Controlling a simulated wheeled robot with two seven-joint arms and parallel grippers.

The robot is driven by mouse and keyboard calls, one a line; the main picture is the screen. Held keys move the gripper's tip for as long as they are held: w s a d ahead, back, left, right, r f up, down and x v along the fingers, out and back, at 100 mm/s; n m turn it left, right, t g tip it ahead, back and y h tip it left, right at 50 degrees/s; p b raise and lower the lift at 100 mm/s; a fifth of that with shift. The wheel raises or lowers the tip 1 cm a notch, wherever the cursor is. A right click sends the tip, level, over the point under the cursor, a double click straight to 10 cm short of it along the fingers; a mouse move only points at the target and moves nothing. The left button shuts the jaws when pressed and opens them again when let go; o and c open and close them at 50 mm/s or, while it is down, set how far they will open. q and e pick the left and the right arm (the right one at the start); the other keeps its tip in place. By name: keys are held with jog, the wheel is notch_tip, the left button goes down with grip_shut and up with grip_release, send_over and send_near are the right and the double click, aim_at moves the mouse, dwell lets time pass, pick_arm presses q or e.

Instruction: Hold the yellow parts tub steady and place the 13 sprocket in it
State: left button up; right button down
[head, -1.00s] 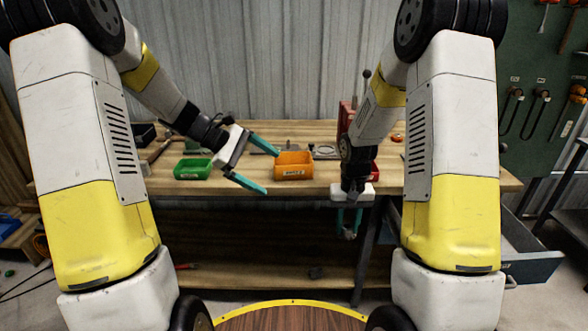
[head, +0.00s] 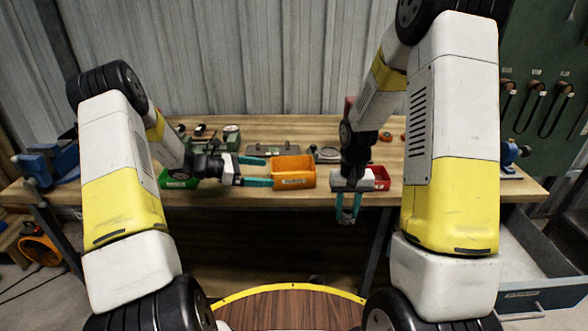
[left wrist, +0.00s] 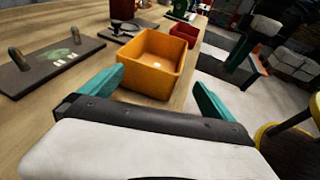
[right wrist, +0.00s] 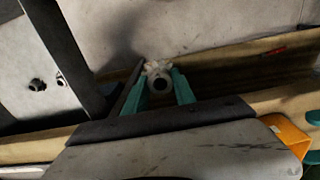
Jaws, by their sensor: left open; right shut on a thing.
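The yellow parts tub (head: 293,181), orange-yellow in the picture, stands empty on the bench near its front edge, a label on its front. In the left wrist view the tub (left wrist: 149,88) lies ahead, between and beyond the finger tips. My left gripper (head: 268,172) is open at the tub's left side; I cannot tell whether a finger touches it. My right gripper (head: 348,220) points down in front of the bench edge, right of the tub, shut on a pale toothed part with a round hole, the sprocket (right wrist: 160,82). Its number cannot be read.
A green tub (head: 172,182) is left of my left gripper, partly hidden. A red tub (head: 380,178) is behind my right gripper. A dark plate with handles (head: 285,150) lies behind the yellow tub. A blue vise (head: 42,165) is at the far left.

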pick_arm(q)
jog(key=shift+w+f, duration=0.1)
jog(key=shift+w, duration=0.4)
jog(key=shift+w+d, duration=0.1)
jog(key=shift+d, duration=0.15)
jog(key=shift+x, duration=4.75)
jog(key=shift+c, duration=0.2)
grip_shut()
